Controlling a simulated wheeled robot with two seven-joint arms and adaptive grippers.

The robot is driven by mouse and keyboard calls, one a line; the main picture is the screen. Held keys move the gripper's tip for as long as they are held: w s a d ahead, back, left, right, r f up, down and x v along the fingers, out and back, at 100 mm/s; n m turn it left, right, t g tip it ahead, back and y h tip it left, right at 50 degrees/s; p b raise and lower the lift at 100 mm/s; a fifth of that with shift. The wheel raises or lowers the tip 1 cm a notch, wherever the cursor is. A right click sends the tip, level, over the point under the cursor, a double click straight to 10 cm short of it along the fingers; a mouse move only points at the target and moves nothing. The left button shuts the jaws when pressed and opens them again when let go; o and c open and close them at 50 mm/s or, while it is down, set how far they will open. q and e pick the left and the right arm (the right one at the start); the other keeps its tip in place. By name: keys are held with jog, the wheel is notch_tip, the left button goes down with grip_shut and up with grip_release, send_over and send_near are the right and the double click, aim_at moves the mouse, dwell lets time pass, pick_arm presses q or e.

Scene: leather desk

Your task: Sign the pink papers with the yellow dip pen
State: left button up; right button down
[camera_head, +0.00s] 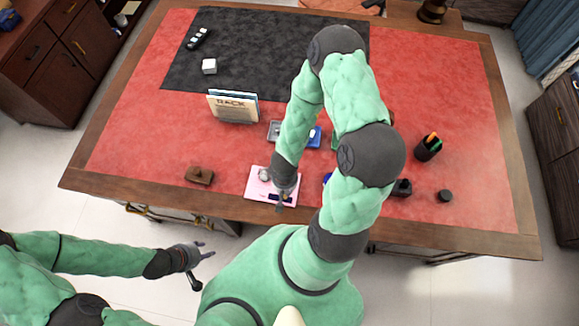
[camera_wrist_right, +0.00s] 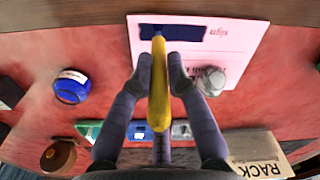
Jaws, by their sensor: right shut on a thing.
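The yellow dip pen (camera_wrist_right: 158,85) is held between the fingers of my right gripper (camera_wrist_right: 160,68), which is shut on it. Its tip reaches over a dark blue patch on the pink papers (camera_wrist_right: 215,55); I cannot tell whether it touches. In the head view the pink papers (camera_head: 256,186) lie near the desk's front edge, partly covered by my right gripper (camera_head: 284,197). A silver round weight (camera_wrist_right: 210,80) sits on the papers. My left gripper (camera_head: 203,256) is open and empty, off the desk's front.
A blue ink pot (camera_wrist_right: 71,88) stands beside the papers. A brown wooden item (camera_head: 199,175) lies to their left. A rack of books (camera_head: 233,107) stands behind. A pen cup (camera_head: 428,147) is at right. Bare red desktop (camera_head: 135,130) lies at left.

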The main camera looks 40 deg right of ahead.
jog(key=shift+w+a+f+p, duration=0.1)
jog(key=shift+w+a+p, duration=0.75)
jog(key=shift+w, duration=0.2)
jog(key=shift+w+a+p, duration=0.75)
jog(key=shift+w+p, duration=0.1)
jog(key=shift+w, duration=0.15)
jog(key=shift+w+a+f+p, duration=0.1)
jog(key=shift+w+a+p, duration=0.75)
jog(key=shift+w, duration=0.2)
jog(key=shift+r, duration=0.15)
notch_tip(320, 180, up, 6)
jog(key=p, duration=0.6)
jog(key=shift+p, duration=0.4)
notch_tip(320, 180, up, 3)
jog(key=p, duration=0.3)
